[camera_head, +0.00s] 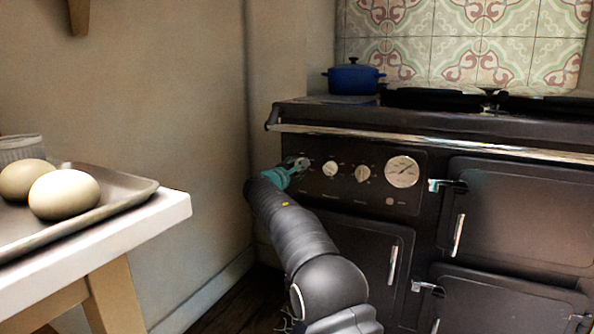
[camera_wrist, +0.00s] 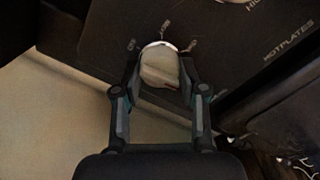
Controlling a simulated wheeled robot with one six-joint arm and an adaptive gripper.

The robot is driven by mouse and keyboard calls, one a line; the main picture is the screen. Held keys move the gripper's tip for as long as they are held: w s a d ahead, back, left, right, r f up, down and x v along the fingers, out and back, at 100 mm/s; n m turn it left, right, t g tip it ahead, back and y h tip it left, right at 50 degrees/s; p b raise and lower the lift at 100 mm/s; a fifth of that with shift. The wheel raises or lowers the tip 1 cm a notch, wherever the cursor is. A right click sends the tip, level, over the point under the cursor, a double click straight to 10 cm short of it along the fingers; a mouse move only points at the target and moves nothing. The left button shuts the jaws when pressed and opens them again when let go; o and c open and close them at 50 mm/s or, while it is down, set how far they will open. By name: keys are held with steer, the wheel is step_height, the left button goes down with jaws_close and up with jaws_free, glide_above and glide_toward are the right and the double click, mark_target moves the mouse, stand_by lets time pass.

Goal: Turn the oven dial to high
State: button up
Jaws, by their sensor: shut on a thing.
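In the head view, my gripper (camera_head: 291,168) is at the leftmost dial (camera_head: 302,163) on the black range's control panel, mostly covering it. In the wrist view, my gripper (camera_wrist: 160,68) is shut on that pale, rounded dial (camera_wrist: 160,66), with one finger on each side. Small white marks stand around the dial's far edge, at its left, middle and right; they are too small to read surely. The dial's pointer direction is unclear, and any name label for it is hidden.
Two more pale dials (camera_head: 330,168) (camera_head: 362,173) and a round gauge (camera_head: 402,171) sit to the right. A chrome rail (camera_head: 420,139) runs above the panel. A blue pot (camera_head: 353,78) stands on top. A tray (camera_head: 110,205) with two eggs is on the table at left.

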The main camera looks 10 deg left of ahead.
steer(key=shift+m, duration=0.6)
steer(key=o, duration=1.1)
steer(key=shift+o, duration=0.2)
steer(key=v, duration=1.2)
